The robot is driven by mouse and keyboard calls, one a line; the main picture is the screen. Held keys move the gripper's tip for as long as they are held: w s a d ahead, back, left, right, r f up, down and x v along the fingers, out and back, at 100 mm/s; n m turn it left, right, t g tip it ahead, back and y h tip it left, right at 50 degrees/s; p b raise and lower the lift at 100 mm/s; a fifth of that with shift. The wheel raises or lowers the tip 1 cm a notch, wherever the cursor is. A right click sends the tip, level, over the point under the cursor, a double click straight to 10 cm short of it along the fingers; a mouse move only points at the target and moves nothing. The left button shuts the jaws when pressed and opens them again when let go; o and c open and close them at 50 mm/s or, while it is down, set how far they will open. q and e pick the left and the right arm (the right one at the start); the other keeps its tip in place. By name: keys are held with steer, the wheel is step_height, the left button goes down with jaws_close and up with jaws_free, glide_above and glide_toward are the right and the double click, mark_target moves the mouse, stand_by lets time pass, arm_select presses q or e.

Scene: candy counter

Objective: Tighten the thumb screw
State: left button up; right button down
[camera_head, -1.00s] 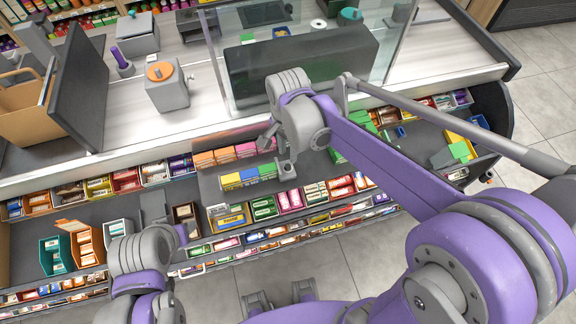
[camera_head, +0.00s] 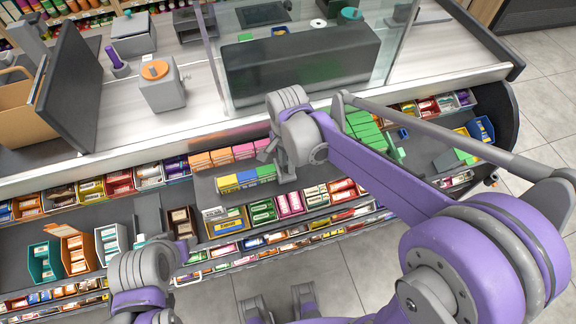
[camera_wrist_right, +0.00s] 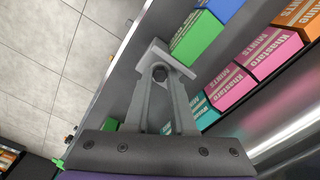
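In the right wrist view, the thumb screw (camera_wrist_right: 159,74) is a small dark round knob against a pale grey bracket (camera_wrist_right: 176,60). The two grey fingers of my right gripper (camera_wrist_right: 160,80) converge on the knob, one on each side, and appear closed on it. In the head view, my right gripper (camera_head: 272,152) is over the raised candy shelf, beside the bracket (camera_head: 287,172); the knob is too small to make out there. My left arm's end shows at the lower left, but its fingers cannot be made out.
Blue, yellow and green boxes (camera_head: 246,178) stand left of the bracket. Pink and orange mint boxes (camera_wrist_right: 268,52) lie behind it. A glass screen and dark block (camera_head: 300,65) stand on the counter (camera_head: 130,105). Candy bins (camera_head: 75,250) fill the lower shelves.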

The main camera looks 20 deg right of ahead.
steer(key=shift+m, duration=1.7)
steer(key=shift+m, duration=1.6)
steer(key=shift+m, duration=1.6)
